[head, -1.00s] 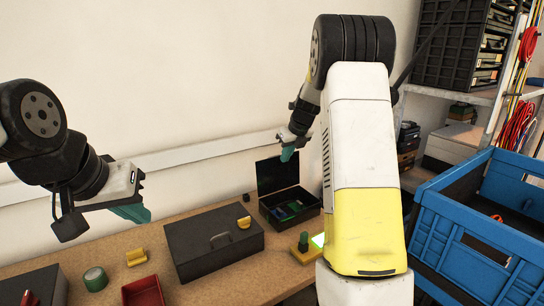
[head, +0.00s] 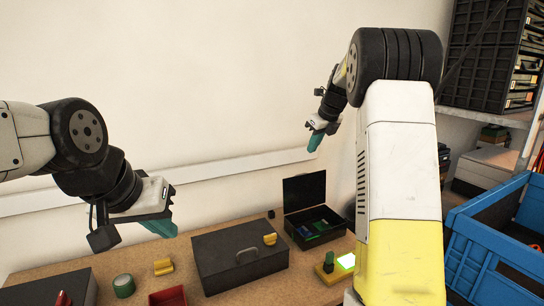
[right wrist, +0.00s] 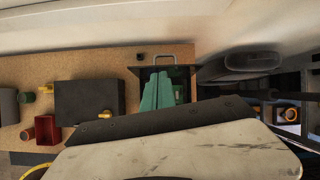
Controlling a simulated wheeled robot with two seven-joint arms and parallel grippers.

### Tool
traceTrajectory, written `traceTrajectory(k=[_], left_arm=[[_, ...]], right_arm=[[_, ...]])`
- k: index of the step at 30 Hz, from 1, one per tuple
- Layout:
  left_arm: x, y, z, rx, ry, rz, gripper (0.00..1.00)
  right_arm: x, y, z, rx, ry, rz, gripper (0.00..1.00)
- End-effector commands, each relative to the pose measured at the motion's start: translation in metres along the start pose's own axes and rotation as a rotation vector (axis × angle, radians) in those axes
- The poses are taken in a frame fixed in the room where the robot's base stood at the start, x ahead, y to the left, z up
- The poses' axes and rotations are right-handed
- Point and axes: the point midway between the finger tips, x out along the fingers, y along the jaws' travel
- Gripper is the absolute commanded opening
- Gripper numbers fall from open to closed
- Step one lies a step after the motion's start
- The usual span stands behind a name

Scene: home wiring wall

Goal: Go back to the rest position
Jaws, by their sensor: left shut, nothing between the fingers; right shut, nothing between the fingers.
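My left gripper (head: 160,228) is at the left of the head view, its teal fingers shut and empty above the bench. My right gripper (head: 315,141) is further right and higher, in front of the wall above the open box, shut and empty. Its teal fingers also show in the right wrist view (right wrist: 158,92), over the open black box. Neither gripper touches anything.
The wooden bench (head: 130,262) holds a closed dark case (head: 215,262), an open black box (head: 303,190), a green tape roll (head: 123,285), a red bin (head: 168,297) and yellow pieces (head: 163,267). A blue crate (head: 480,250) stands at right, before shelves. Space above the bench is clear.

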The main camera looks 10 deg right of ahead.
Motion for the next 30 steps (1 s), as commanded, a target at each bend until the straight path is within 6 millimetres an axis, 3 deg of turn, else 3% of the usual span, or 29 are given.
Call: traceTrajectory(k=[1, 6, 12, 15, 21, 24, 30], left_arm=[[0.000, 0.000, 0.000, 0.000, 0.000, 0.000, 0.00], [0.000, 0.000, 0.000, 0.000, 0.000, 0.000, 0.00], [0.000, 0.000, 0.000, 0.000, 0.000, 0.000, 0.00], [0.000, 0.000, 0.000, 0.000, 0.000, 0.000, 0.00], [0.000, 0.000, 0.000, 0.000, 0.000, 0.000, 0.00], [0.000, 0.000, 0.000, 0.000, 0.000, 0.000, 0.00], [0.000, 0.000, 0.000, 0.000, 0.000, 0.000, 0.00]], right_arm=[[-0.020, 0.011, -0.008, -0.105, -0.016, 0.009, 0.00], [-0.077, 0.066, -0.049, -0.622, -0.061, 0.024, 0.00], [-0.125, 0.141, -0.110, -1.301, -0.099, -0.005, 0.00], [-0.140, 0.179, -0.146, -1.653, -0.099, -0.034, 0.00], [-0.149, 0.240, -0.214, -2.279, -0.049, -0.093, 0.00], [-0.147, 0.257, -0.238, -2.486, -0.014, -0.109, 0.00], [-0.143, 0.269, -0.257, -2.657, 0.021, -0.114, 0.00]])
